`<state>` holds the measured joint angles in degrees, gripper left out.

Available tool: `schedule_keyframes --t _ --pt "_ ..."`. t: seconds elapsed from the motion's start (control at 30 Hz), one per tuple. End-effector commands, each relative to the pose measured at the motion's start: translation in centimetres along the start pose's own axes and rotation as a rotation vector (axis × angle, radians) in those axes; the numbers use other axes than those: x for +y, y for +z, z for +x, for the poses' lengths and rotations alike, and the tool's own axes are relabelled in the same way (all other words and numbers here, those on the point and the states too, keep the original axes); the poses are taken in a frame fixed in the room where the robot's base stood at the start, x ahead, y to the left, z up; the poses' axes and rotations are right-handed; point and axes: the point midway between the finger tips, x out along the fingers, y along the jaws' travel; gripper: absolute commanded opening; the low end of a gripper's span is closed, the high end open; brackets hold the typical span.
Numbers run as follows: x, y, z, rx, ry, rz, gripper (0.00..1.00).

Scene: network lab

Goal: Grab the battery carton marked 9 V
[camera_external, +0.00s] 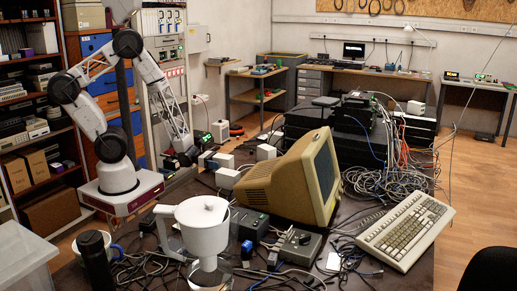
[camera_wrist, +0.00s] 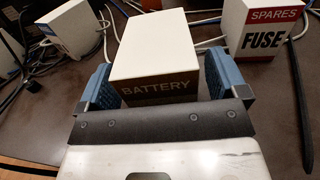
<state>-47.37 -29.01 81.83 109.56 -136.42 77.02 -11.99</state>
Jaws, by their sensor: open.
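In the wrist view a white carton (camera_wrist: 155,55) with a brown band reading "BATTERY" stands between the two blue-padded fingers of my gripper (camera_wrist: 154,88). The fingers are open, one on each side of the carton. I cannot tell whether either pad touches it. No "9 V" mark is legible; the lower part of the front is hidden by my gripper. In the external view my gripper (camera_external: 212,160) is low over the dark table among small white boxes, and I cannot tell there which one is this carton.
A white and red box reading "SPARES FUSE" (camera_wrist: 262,30) stands to the right in the wrist view. Another white box (camera_wrist: 70,35) stands to the left, with cables around it. A beige monitor (camera_external: 292,180) and a white pot-like vessel (camera_external: 203,228) stand on the crowded table.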

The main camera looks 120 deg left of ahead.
Motion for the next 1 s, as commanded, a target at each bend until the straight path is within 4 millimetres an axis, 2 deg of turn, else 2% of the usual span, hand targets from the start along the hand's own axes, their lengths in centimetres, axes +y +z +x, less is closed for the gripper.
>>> schedule_keyframes --t 0.23,0.83,1.0 --pt "-0.1 -0.1 1.5 0.0 -0.001 0.0 0.92" --pt "0.0 -0.1 1.6 0.0 0.0 -0.001 0.92" --pt "-0.1 -0.1 1.6 0.0 0.0 -0.001 0.67"
